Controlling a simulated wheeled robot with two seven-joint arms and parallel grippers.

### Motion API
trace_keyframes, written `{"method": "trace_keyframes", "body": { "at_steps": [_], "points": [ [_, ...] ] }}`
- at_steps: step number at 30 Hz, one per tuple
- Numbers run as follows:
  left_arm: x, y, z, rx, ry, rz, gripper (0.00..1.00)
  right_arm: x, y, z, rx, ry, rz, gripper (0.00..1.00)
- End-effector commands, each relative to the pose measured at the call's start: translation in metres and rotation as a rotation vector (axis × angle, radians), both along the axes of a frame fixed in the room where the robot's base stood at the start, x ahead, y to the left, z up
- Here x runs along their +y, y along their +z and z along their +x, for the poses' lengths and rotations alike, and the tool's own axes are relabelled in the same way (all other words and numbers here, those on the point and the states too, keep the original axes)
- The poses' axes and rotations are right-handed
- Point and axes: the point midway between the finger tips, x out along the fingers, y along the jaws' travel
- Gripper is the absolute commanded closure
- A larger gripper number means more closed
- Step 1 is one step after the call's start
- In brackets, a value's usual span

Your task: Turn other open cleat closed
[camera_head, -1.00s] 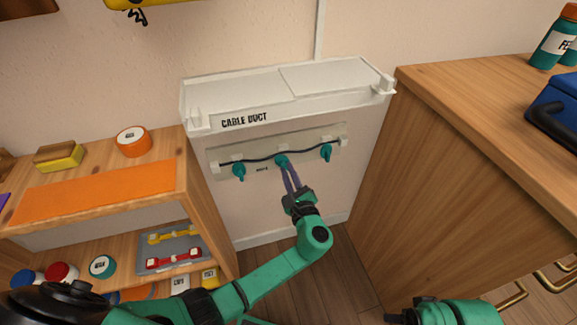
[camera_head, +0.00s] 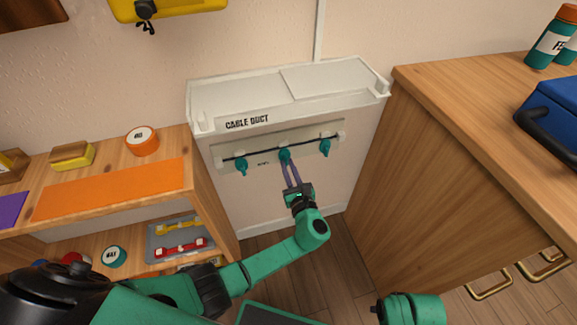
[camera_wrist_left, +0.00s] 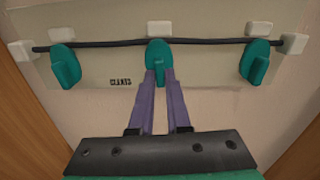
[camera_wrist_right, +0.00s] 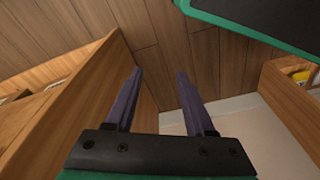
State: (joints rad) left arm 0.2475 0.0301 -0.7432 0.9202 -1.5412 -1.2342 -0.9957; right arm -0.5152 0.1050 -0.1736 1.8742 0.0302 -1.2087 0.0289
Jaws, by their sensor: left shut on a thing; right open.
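Three teal cleats sit in a row on a pale board (camera_head: 222,152) below the cable duct, with a dark cable (camera_head: 262,153) running across them. They are the left cleat (camera_head: 241,166), the middle cleat (camera_head: 285,155) and the right cleat (camera_head: 325,147); they show in the left wrist view as left (camera_wrist_left: 65,65), middle (camera_wrist_left: 158,56) and right (camera_wrist_left: 254,62). My left gripper (camera_head: 287,163) has its purple fingers on the middle cleat's lower part, shut on it. My right gripper (camera_wrist_right: 155,72) is open and empty, pointing toward the wooden floor.
The white cable duct (camera_head: 290,95) juts from the wall above the board. A wooden shelf (camera_head: 200,215) with an orange mat (camera_head: 110,188) stands at left. A wooden counter (camera_head: 440,160) stands at right. Floor lies between them.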

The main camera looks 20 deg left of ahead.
Motion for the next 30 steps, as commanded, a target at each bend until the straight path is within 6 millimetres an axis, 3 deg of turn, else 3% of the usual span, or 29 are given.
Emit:
{"method": "trace_keyframes", "body": {
  "at_steps": [9, 10, 12, 23, 26, 30],
  "points": [
    [-0.001, -0.003, -0.001, 0.007, -0.001, -0.001, 1.00, 0.000, -0.001, 0.000, 0.000, 0.000, 0.000, 0.46],
    [-0.001, -0.003, -0.001, 0.007, -0.001, -0.001, 0.78, 0.000, -0.001, 0.000, 0.000, 0.000, 0.000, 0.46],
    [0.000, -0.003, -0.001, 0.006, -0.001, 0.000, 0.55, 0.000, -0.001, 0.000, 0.000, 0.000, 0.000, 0.46],
    [-0.003, -0.001, -0.004, 0.003, -0.001, -0.001, 0.55, 0.000, 0.001, 0.000, -0.002, 0.000, 0.000, 0.46],
    [-0.011, 0.000, -0.017, 0.004, -0.001, -0.003, 0.55, -0.002, -0.006, -0.002, 0.002, -0.002, -0.004, 0.46],
    [-0.032, 0.000, -0.050, 0.006, -0.002, -0.003, 0.55, -0.006, -0.019, -0.007, 0.008, -0.006, -0.011, 0.46]
  ]
}}
